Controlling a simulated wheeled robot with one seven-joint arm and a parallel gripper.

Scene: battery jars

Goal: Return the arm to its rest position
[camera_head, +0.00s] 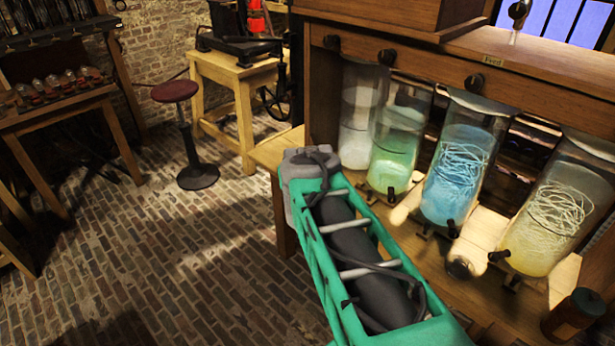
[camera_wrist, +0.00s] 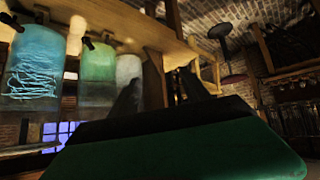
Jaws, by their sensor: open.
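My green arm (camera_head: 340,250) reaches from the bottom edge of the head view up to a grey end beside the bench's left corner. I cannot make out the fingers of my gripper there. In the wrist view, which looks upside down, two dark fingers of my gripper (camera_wrist: 158,92) stand apart beyond a dark and green part of my arm. Nothing shows between them.
Glass jars stand on the wooden bench close right of my arm: whitish (camera_head: 358,118), green (camera_head: 396,140), blue (camera_head: 455,175) and yellow (camera_head: 545,228). A brown cylinder (camera_head: 572,314) stands at lower right. A red stool (camera_head: 175,91) stands farther left. The brick floor (camera_head: 150,260) is clear.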

